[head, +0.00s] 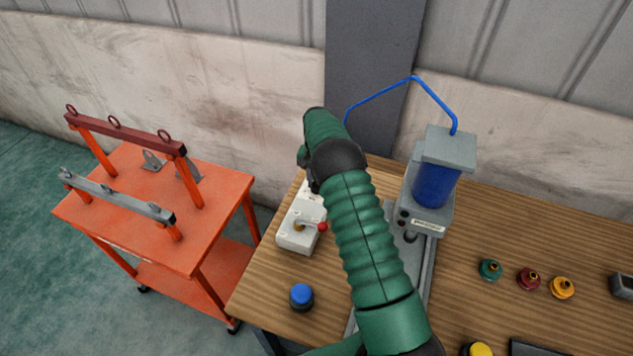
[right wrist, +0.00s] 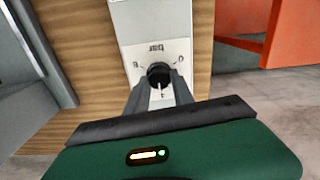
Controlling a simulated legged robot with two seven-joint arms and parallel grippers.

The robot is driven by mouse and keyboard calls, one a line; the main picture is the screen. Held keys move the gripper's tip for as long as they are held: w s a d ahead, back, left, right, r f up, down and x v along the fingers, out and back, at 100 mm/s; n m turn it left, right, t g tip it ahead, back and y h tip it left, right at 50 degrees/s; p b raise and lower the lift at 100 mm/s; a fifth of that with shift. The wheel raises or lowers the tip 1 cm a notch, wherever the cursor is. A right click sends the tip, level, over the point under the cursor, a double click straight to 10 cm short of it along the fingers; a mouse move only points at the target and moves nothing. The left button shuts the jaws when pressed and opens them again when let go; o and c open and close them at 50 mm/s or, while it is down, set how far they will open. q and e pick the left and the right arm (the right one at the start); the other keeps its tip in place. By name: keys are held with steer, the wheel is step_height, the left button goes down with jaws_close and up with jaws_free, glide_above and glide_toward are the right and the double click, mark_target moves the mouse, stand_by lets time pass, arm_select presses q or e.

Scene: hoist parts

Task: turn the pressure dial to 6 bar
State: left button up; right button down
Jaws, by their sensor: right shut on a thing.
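The pressure dial (right wrist: 158,73) is a black round knob on a white panel (right wrist: 152,22) printed with "bar" and a digit on either side of the knob. My right gripper (right wrist: 159,88) is shut on the knob in the right wrist view, one grey finger on each side. A small pale mark shows between the fingers; I cannot read the setting from it. In the head view my right arm covers the dial and most of the gripper; part of the white unit (head: 296,237) shows to its left. My left gripper is not in view.
A red-tipped lever (head: 322,227) is on the white unit beside my arm. A grey press with a blue cylinder (head: 436,185) stands to the right. A blue-topped button (head: 301,296) and several coloured fittings sit on the wooden table (head: 527,231). An orange cart (head: 150,215) stands left.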

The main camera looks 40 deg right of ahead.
steer(key=m, duration=0.4)
steer(key=shift+s+a+f+m, duration=0.2)
steer(key=shift+f+m, duration=0.05)
steer(key=shift+m, duration=0.05)
steer(key=m, duration=0.3)
steer(key=shift+m, duration=0.3)
steer(key=m, duration=0.4)
steer(key=shift+a, duration=0.15)
steer(key=shift+w+r+m, duration=0.1)
steer(key=shift+m, duration=1.7)
steer(key=shift+w, duration=0.1)
